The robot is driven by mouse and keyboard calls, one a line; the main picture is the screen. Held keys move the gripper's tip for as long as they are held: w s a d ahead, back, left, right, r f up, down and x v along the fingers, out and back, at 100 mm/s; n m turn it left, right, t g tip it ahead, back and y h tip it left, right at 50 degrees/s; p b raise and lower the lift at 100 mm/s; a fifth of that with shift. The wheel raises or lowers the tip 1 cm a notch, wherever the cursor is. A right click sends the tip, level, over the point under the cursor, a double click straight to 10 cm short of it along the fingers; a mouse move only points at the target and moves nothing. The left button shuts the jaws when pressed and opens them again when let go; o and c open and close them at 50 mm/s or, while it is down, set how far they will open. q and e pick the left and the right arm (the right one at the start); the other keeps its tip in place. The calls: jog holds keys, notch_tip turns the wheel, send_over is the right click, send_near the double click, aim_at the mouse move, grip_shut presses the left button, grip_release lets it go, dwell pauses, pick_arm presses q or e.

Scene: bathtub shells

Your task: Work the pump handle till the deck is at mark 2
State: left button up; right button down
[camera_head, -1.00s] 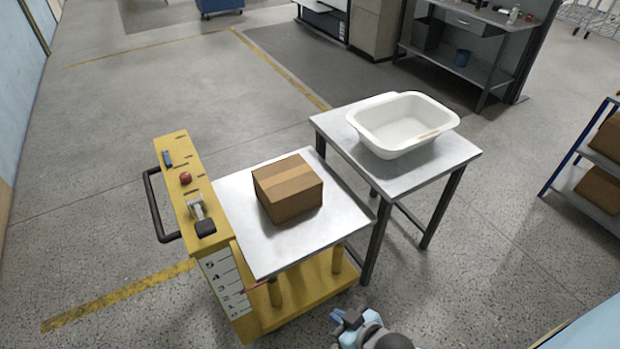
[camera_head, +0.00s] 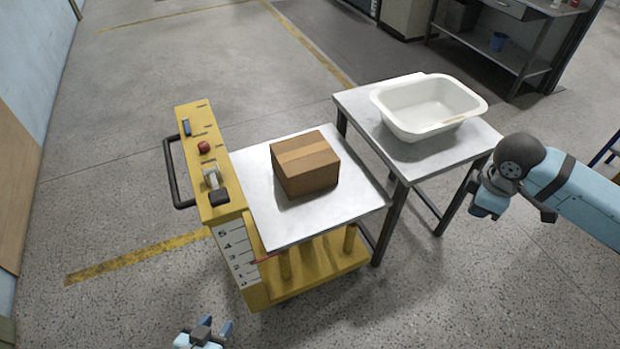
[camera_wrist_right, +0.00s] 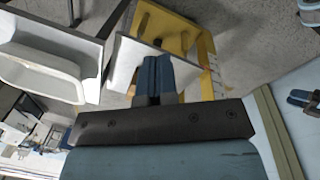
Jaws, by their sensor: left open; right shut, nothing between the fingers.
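A yellow lift cart (camera_head: 187,150) stands at centre left. Its flat grey deck (camera_head: 285,230) carries a cardboard box (camera_head: 305,167). The pump handle (camera_head: 215,187), a metal lever with a black grip, is on top of the yellow column. A numbered scale (camera_head: 234,257) is on the column's near face. A red pointer (camera_head: 262,261) sits by its lower marks; I cannot read exactly which. My left gripper (camera_head: 205,330) is open and empty at the bottom edge, apart from the cart. My right gripper (camera_head: 482,212) is shut and empty, right of the side table; its fingers show in the wrist view (camera_wrist_right: 156,76).
A metal side table (camera_head: 360,115) with a white tub (camera_head: 425,106) stands close behind and right of the deck. A black push bar (camera_head: 172,172) is on the column's left side. A workbench (camera_head: 490,45) is at the back. Floor at left is clear.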

jog(key=shift+d+r, duration=0.1)
dwell(0.6)
jog(key=s+a+f+m+t+y, duration=0.2)
jog(key=a+f+t+y, duration=0.1)
jog(key=a+f, duration=0.45)
jog(key=s+a+f+m+t+y, duration=0.2)
jog(key=a+f+y, duration=0.1)
jog(key=a+f, duration=0.45)
jog(key=s+f+m+t+h, duration=0.2)
jog(key=s+f+m+t, duration=0.2)
jog(key=s, duration=0.8)
notch_tip(320, 180, down, 2)
jog(key=shift+s+m+t, duration=0.15)
jog(key=shift+m+t, duration=0.25)
jog(key=shift+t, duration=0.1)
jog(key=shift+d, duration=0.1)
